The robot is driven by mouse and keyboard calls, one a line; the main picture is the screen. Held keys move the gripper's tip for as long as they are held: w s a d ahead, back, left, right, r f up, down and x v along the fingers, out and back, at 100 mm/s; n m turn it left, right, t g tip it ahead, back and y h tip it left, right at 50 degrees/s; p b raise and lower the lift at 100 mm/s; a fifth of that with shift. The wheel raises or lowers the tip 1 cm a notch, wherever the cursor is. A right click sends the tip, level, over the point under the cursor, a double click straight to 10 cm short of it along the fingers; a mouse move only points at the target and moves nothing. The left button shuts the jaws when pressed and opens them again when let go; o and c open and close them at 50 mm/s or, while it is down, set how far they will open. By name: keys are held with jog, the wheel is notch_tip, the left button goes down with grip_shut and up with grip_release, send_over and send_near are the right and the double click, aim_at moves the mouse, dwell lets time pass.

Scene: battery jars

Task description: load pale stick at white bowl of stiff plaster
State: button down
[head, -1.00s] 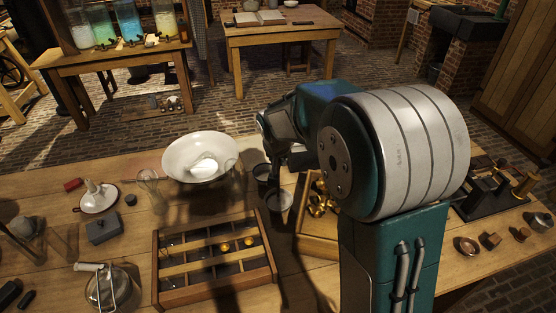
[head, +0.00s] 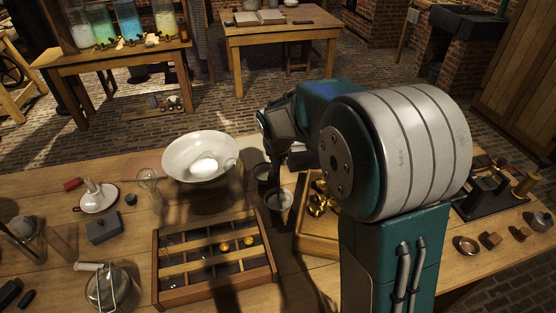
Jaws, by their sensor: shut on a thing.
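The white bowl (head: 181,163) stands on the bench left of my gripper, with a bright white mass of plaster (head: 204,166) inside it. My gripper (head: 277,168) points down to the right of the bowl, over two small dark cups. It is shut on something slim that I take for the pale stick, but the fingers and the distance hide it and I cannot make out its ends. The gripper is apart from the bowl. My arm covers the area to the right.
A dark cup (head: 262,173) and a grey-filled cup (head: 279,200) stand close under my gripper. A wooden compartment tray (head: 214,291) lies in front, and a box of brass pieces (head: 318,245) to the right.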

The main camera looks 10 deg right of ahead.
jog(key=shift+r, duration=3.3)
